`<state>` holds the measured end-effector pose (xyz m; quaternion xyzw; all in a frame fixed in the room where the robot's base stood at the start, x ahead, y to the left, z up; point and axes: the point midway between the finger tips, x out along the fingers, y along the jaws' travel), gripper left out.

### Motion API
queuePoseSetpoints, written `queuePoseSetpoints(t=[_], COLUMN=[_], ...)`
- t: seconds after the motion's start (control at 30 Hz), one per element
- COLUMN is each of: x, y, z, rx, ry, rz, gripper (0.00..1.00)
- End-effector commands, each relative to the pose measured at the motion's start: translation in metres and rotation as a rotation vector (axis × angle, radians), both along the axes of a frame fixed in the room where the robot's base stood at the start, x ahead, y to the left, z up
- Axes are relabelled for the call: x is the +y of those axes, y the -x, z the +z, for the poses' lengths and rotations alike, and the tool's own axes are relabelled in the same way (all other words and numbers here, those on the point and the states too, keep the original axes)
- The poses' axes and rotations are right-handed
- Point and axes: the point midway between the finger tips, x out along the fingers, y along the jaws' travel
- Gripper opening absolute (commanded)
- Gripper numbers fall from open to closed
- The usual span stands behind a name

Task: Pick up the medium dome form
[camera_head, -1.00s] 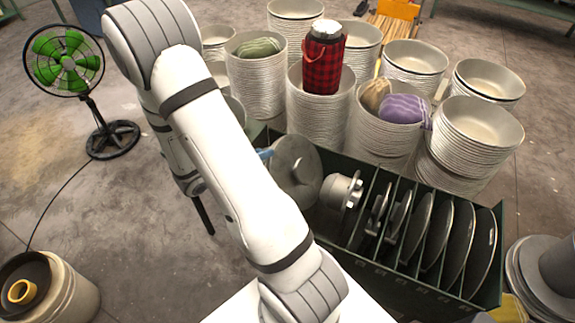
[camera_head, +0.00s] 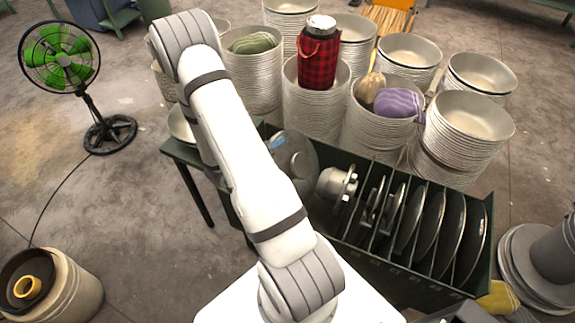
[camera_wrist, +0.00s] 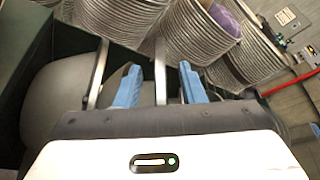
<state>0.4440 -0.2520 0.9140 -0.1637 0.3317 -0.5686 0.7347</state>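A large smooth grey round form (camera_head: 300,160) stands in the left part of the dark green rack, partly hidden by my arm. A smaller grey dome-like form with lugs (camera_head: 334,184) stands to its right. I cannot tell for sure which is the medium dome form. A rounded grey form (camera_wrist: 62,105) fills the left of the wrist view. My gripper (camera_wrist: 160,84) is open, its two blue fingertips apart, with an upright metal strip showing between them. The fingers look empty. In the head view, only a bit of blue fingertip shows beside the large form.
The green rack (camera_head: 400,272) has narrow slots holding several upright discs. Stacks of metal bowls (camera_head: 318,112) stand close behind it, one topped by a red plaid flask (camera_head: 319,60). A green fan (camera_head: 62,58) stands at left. Open floor lies left of my arm.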

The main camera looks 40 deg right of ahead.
Motion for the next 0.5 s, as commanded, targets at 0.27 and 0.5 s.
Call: queuePoseSetpoints(t=[0.27,0.5], x=[0.0007,0.0010], y=[-0.0002,-0.0003], z=[-0.0002,-0.0001], rx=[0.000,0.000], ry=[0.000,-0.001], rz=[0.000,0.001], gripper=[0.25,0.05])
